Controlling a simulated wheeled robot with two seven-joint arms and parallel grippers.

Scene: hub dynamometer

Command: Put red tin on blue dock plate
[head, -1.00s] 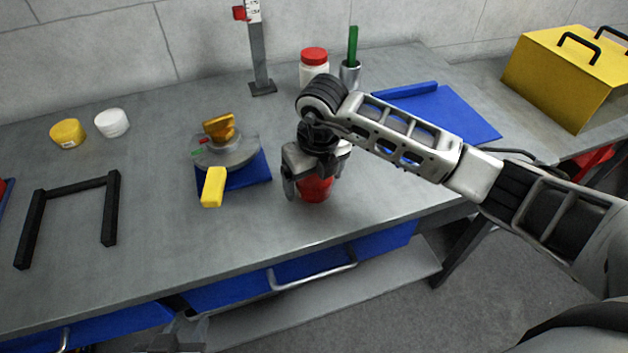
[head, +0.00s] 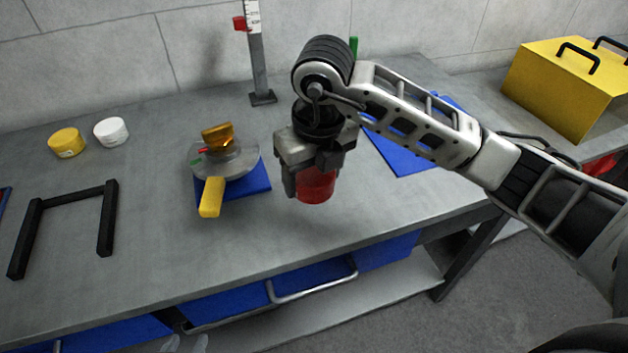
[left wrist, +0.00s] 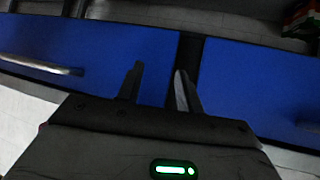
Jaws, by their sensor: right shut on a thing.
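The red tin (head: 316,188) is upright between the fingers of my right gripper (head: 313,180), which is shut on it. The fingers and wrist hide its upper part. It appears held above the grey bench. A flat blue plate (head: 402,160), which looks like the dock plate, lies on the bench to the right, behind my right arm. The arm hides part of it. My left gripper (left wrist: 158,88) is open and empty in the left wrist view, in front of blue drawer fronts (left wrist: 90,50). Only its tips show at the head view's bottom edge.
Left of the tin, a round metal device with a yellow handle (head: 211,197) stands on a blue base (head: 257,182). A black frame (head: 70,190), yellow and white jars, a gauge post (head: 258,70) and a yellow box (head: 560,85) are around. Bench front centre is clear.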

